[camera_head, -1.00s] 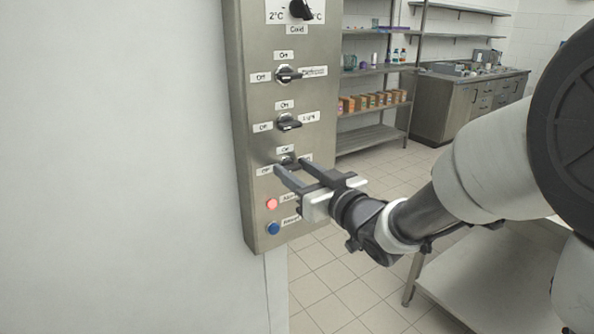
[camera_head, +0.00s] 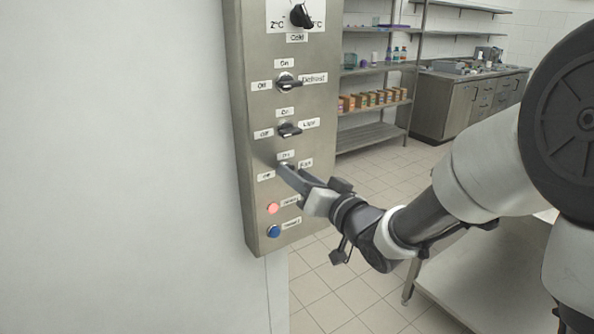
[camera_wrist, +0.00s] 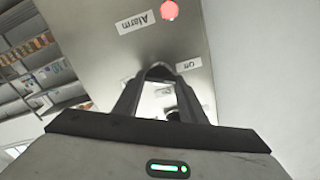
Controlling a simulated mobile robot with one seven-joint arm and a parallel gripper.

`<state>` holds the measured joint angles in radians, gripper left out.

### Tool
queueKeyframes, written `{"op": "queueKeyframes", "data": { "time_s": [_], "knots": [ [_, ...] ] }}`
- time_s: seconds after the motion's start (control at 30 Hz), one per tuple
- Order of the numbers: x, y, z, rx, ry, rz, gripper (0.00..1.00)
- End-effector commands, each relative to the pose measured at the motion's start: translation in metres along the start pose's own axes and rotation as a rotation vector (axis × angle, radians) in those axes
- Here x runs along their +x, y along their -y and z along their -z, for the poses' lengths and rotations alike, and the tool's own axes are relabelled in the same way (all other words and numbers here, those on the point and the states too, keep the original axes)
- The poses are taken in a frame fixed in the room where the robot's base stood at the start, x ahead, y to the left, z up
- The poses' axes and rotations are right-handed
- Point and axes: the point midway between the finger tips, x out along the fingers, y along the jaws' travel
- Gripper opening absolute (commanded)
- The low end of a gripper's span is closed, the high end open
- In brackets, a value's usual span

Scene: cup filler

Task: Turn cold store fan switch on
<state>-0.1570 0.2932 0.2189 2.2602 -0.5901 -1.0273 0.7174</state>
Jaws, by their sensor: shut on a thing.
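The cold store fan switch is a dark rotary knob low on the steel control panel (camera_head: 252,130), beside the "Fan" label (camera_head: 305,164), with "On" above it and "Off" to its left. My gripper (camera_head: 284,169) is at this knob, with its fingers shut on it, and hides most of it in the head view. In the wrist view my gripper (camera_wrist: 160,72) shows its two fingers converging at the panel, between the "Off" label (camera_wrist: 188,64) and another label to the left. The knob's exact angle is hidden.
Above are the light switch (camera_head: 289,130), the defrost switch (camera_head: 287,82) and a temperature knob (camera_head: 301,15). Below are a red alarm button (camera_head: 272,208) and a blue button (camera_head: 273,231), close under my gripper. Shelves and a counter (camera_head: 460,100) stand farther back.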

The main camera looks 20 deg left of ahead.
Motion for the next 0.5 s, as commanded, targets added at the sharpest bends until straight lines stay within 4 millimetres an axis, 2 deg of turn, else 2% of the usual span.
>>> {"op": "queueKeyframes", "data": {
  "time_s": [0.5],
  "knots": [
    [-0.0005, -0.0018, 0.0029, 0.494, 0.0, -0.002, 0.15]
  ]
}}
